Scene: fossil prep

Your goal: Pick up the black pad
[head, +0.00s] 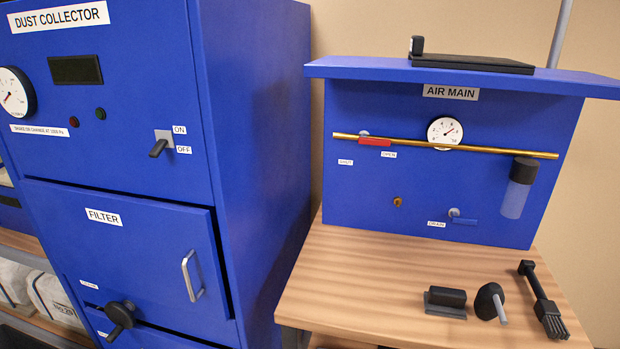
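Two black things could be the pad, and I cannot tell which one it is. A small black block on a thin black base (446,299) sits on the front of the wooden bench top. A flat black slab (472,64) with a small upright piece at its left end lies on the blue shelf above the AIR MAIN panel. Neither is touched by anything of mine. Neither of my grippers is in view.
The wooden bench top (370,270) also holds a black disc with a grey handle (489,300) and a black brush (545,305), both right of the block. The blue dust collector (262,150) stands left. The bench's left part is clear.

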